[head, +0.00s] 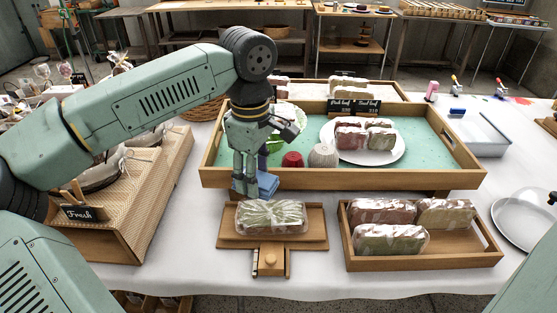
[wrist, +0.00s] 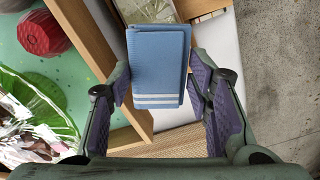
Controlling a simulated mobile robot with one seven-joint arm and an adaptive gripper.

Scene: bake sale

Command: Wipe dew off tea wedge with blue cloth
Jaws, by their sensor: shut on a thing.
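The blue cloth (head: 267,184) is a folded pad. In the wrist view the cloth (wrist: 157,65) has two white stripes near one end and sits between the fingers of my gripper (wrist: 160,82). My gripper (head: 246,184) is shut on it, just behind the tea wedge. The tea wedge (head: 271,216) is a pale green loaf in clear, whitish wrapping, lying on a wooden board (head: 228,233). Part of the wedge (wrist: 146,10) shows at the top of the wrist view, beyond the cloth. The cloth appears apart from the wedge. Separate dew drops are too small to tell.
A wooden tray (head: 440,253) with three wrapped loaves stands to the right. A large green-lined tray (head: 330,179) lies behind, with a red and a pale ribbed item. A woven stand (head: 140,205) with a "Fresh" sign is to the left.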

